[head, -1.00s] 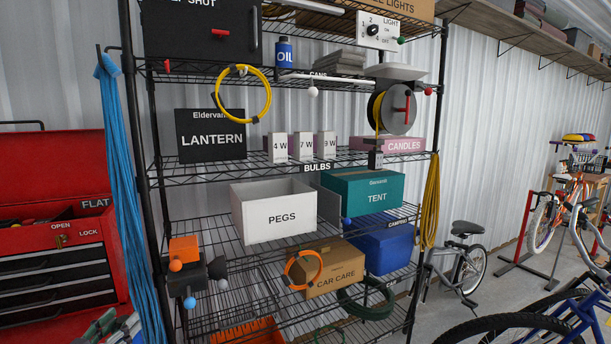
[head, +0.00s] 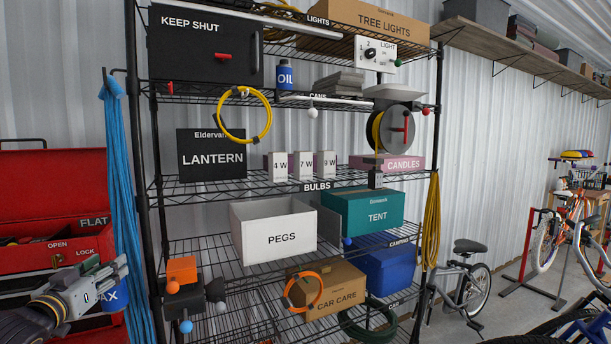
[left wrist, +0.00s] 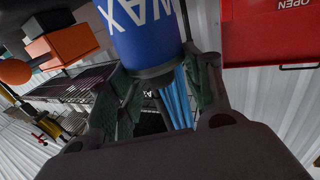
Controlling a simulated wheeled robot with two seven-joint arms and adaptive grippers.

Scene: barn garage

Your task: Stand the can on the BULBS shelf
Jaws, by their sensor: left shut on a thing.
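My left gripper (head: 106,277) is at the lower left of the head view, in front of the red tool chest and left of the rack. It is shut on a blue can (head: 112,299) with white WAX lettering, partly hidden by the fingers. In the left wrist view the can (left wrist: 146,32) sits between the green-padded fingers (left wrist: 152,88), its lettering upside down. The BULBS shelf (head: 318,187) is the rack's middle wire shelf. It bears a black LANTERN box (head: 211,158), small white bulb boxes (head: 304,166) and a pink CANDLES box (head: 400,164). My right gripper is out of view.
A yellow cable loop (head: 266,125) hangs before the LANTERN box. A reel (head: 400,130) stands above the shelf's right part. Blue rope (head: 121,190) hangs by the rack's left post. A blue OIL can (head: 285,77) stands on the CANS shelf above. Small gaps separate the BULBS shelf's boxes.

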